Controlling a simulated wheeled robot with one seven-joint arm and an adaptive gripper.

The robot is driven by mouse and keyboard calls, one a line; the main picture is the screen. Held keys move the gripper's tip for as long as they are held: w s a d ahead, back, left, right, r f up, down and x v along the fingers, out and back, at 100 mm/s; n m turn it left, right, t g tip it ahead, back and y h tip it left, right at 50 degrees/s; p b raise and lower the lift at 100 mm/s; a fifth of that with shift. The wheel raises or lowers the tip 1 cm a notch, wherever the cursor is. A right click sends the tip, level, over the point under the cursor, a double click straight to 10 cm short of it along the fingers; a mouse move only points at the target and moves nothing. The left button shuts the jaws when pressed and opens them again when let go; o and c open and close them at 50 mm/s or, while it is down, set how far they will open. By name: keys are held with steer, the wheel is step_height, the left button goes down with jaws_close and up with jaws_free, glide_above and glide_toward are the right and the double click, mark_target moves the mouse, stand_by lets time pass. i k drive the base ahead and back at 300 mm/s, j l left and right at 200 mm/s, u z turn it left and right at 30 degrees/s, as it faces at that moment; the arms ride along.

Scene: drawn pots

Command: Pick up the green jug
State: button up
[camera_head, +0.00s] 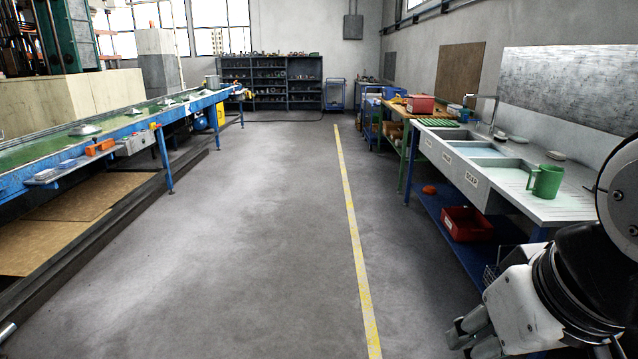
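The green jug (547,182) stands upright on the drainboard of the sink counter (580,212) at the right. Its handle points to the left. My gripper (456,345) is low at the bottom right, in front of the counter and well below and apart from the jug. Its finger parts show at the lower left of the white wrist, but the picture does not make clear whether they are open or shut. Nothing shows held in it. My arm covers part of the counter's near right end.
Sink basins (505,163) lie behind the jug, with a tap (487,110) and a green rack (437,123). A red crate (467,223) sits on the blue shelf below. A blue-framed conveyor (140,130) runs along the left. The floor between is clear.

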mark_target(549, 177)
steer(key=i+z, duration=0.2)
steer(key=i, duration=0.25)
steer(key=i+j+z, duration=0.25)
steer(key=i, duration=0.2)
steer(key=i+j+z, duration=0.2)
steer(key=i, duration=0.25)
steer(key=i+j+z, duration=0.2)
steer(key=i, duration=0.25)
steer(key=i+j+z, duration=0.4)
steer(key=i, duration=0.25)
steer(key=i+j+z, duration=0.4)
steer(key=i, duration=0.65)
steer(key=z, duration=0.5)
steer(key=l+u, duration=0.1)
steer(key=u, duration=0.3)
steer(key=k+u, duration=0.15)
steer(key=u, duration=0.3)
steer(key=k+u, duration=0.1)
steer(key=u, duration=0.3)
